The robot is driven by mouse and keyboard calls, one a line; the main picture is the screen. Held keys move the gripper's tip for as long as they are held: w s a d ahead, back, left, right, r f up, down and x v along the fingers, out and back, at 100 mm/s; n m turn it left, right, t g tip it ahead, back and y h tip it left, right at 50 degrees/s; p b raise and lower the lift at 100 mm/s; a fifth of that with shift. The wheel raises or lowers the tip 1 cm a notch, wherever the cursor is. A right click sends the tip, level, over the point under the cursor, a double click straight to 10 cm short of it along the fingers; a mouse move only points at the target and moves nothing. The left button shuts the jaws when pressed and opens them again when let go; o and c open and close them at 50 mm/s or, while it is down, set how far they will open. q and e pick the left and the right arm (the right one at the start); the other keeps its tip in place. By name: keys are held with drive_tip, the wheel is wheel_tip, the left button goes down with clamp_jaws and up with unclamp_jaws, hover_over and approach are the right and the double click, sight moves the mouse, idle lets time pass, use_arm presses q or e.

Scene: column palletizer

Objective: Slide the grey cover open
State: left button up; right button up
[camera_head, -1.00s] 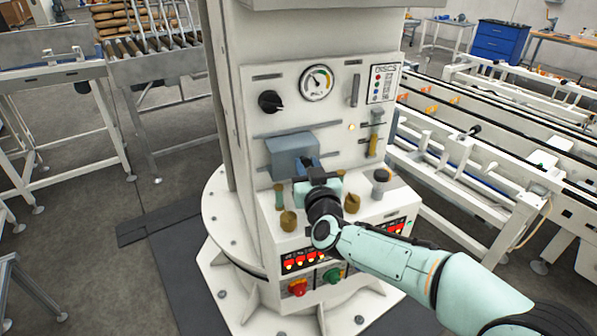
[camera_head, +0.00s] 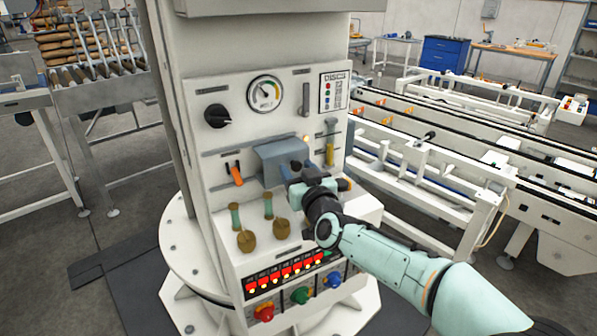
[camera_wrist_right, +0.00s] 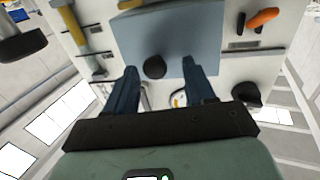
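The grey cover (camera_head: 278,154) is a blue-grey box on the upright front panel of the white column. It sits right of an orange lever (camera_head: 236,175), which is uncovered. In the right wrist view the cover (camera_wrist_right: 190,32) fills the top middle, with a black knob (camera_wrist_right: 154,67) on its face. My right gripper (camera_head: 302,174) is at the cover's front. In the wrist view its two dark blue fingers (camera_wrist_right: 160,78) stand apart on either side of the knob, with a gap visible on both sides. My left gripper is out of view.
A gauge (camera_head: 265,94) and black dial (camera_head: 217,116) are above the cover. A yellow-handled lever (camera_head: 330,150) is close on its right. Brass knobs (camera_head: 246,241) and red-lit switches (camera_head: 285,274) are below. White conveyor frames (camera_head: 430,190) stand to the right.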

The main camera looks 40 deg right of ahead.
drive_tip(key=v, duration=1.3)
drive_tip(key=shift+s, duration=0.2)
drive_tip(key=shift+a, duration=0.1)
